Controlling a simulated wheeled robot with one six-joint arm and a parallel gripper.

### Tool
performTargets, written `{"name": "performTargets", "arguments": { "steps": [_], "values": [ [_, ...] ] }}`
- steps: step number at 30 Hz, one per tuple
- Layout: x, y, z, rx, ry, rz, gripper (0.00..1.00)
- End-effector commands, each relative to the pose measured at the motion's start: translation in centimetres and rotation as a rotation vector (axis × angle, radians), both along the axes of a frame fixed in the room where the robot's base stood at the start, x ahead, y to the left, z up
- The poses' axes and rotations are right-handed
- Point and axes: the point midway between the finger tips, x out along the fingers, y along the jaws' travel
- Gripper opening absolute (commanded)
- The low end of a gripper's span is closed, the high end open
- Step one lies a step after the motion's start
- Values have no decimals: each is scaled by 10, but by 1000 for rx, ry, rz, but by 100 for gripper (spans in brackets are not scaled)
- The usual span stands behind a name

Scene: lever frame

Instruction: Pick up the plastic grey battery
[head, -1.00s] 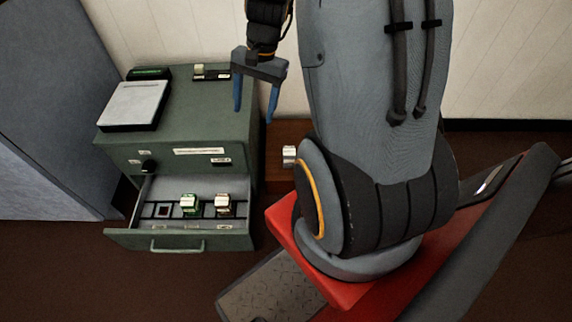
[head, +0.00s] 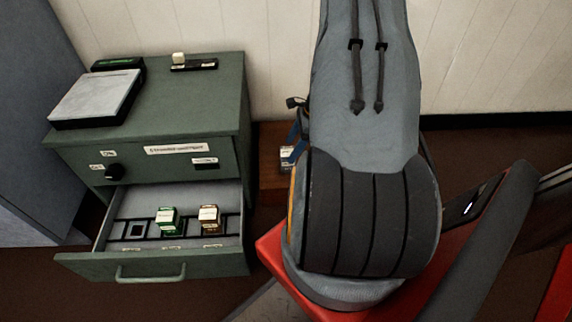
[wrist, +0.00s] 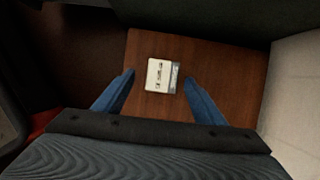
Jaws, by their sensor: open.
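A small block, pale on top with a grey side, lies on a brown wooden surface (wrist: 218,65); it looks like the grey battery (wrist: 162,75). In the head view the battery (head: 286,154) shows only in part beside my arm. My gripper (wrist: 159,78) is open above it, with one blue finger on each side of the block in the wrist view and nothing held. In the head view my gripper (head: 295,134) is mostly hidden behind my arm.
A green cabinet (head: 190,120) stands at left with its drawer (head: 215,255) pulled open. The drawer holds a green block (head: 167,219) and a brown block (head: 209,217).

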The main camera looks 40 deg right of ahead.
Motion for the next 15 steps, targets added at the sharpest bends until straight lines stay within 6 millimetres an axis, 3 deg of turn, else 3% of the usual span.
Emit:
{"name": "performTargets", "arguments": {
  "steps": [15],
  "values": [
    [14,13,-43,2,1,-2,64]
  ]
}}
